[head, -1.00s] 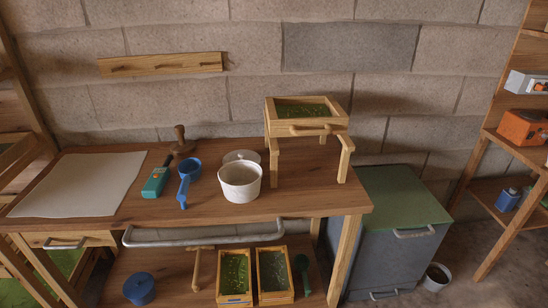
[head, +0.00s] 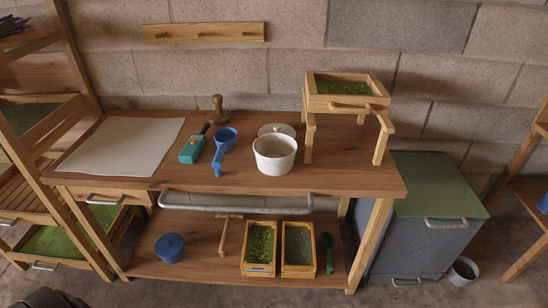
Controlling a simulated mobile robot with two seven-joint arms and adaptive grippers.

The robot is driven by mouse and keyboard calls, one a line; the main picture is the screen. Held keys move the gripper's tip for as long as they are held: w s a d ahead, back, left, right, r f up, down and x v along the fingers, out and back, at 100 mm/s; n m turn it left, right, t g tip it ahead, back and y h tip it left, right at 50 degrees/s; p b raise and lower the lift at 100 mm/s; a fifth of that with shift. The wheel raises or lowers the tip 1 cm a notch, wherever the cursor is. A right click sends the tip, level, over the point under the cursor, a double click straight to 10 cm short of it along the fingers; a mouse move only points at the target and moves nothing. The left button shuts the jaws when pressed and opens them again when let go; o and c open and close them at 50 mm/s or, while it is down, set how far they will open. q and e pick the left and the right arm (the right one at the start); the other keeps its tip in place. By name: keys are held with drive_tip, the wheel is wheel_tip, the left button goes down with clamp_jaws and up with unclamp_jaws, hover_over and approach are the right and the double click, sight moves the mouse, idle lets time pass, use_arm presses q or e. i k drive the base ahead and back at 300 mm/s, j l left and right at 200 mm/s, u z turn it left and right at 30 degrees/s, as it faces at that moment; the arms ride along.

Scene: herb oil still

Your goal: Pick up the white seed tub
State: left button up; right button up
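The white seed tub (head: 274,160) stands upright and open on the wooden bench (head: 350,180), near the middle of its top. A pale round lid or dish (head: 277,130) lies just behind it, partly hidden by the tub. Neither of my grippers is in view, and nothing is touching the tub. A dark rounded shape at the bottom left edge may be part of my own body.
A blue scoop (head: 220,155) and a teal tool (head: 193,148) lie left of the tub. A wooden stand with a green-filled tray (head: 347,88) stands to its right. A metal rail (head: 235,208) runs along the front. The lower shelf holds two framed trays (head: 260,248) and a blue pot (head: 170,247).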

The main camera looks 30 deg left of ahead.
sight(275, 153)
drive_tip(key=i+l+u, duration=0.1)
drive_tip(key=u, duration=0.35)
drive_tip(key=l+u, duration=0.15)
drive_tip(key=u, duration=0.3)
drive_tip(key=i+l+u, duration=0.1)
drive_tip(key=u, duration=0.4)
